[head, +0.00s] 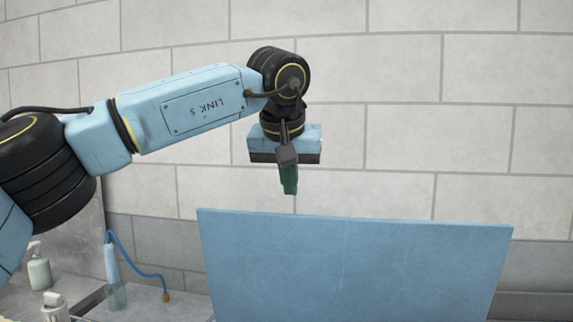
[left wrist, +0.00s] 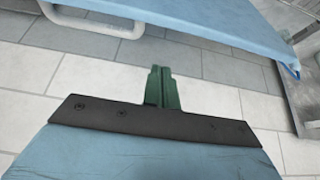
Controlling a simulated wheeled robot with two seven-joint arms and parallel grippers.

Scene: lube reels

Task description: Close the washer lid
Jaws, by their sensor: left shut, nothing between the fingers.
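The washer lid is a flat light-blue panel (head: 350,268) that stands raised in the lower middle of the head view. In the left wrist view the lid (left wrist: 215,20) crosses the top, with a pale loop handle (left wrist: 95,26) along its edge at the left. My left gripper (head: 290,190) has green fingers, is shut and empty, and points down just above the lid's top edge in the head view. Its fingers (left wrist: 162,72) show closed together in the left wrist view, apart from the lid in that picture. The washer body is hidden. My right gripper is not in view.
A pump bottle (head: 39,270), a second pump bottle (head: 55,307) and a clear bottle with a blue top (head: 115,290) stand at the lower left. A blue hose (head: 145,274) curves beside them. A tiled wall (head: 420,130) rises behind.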

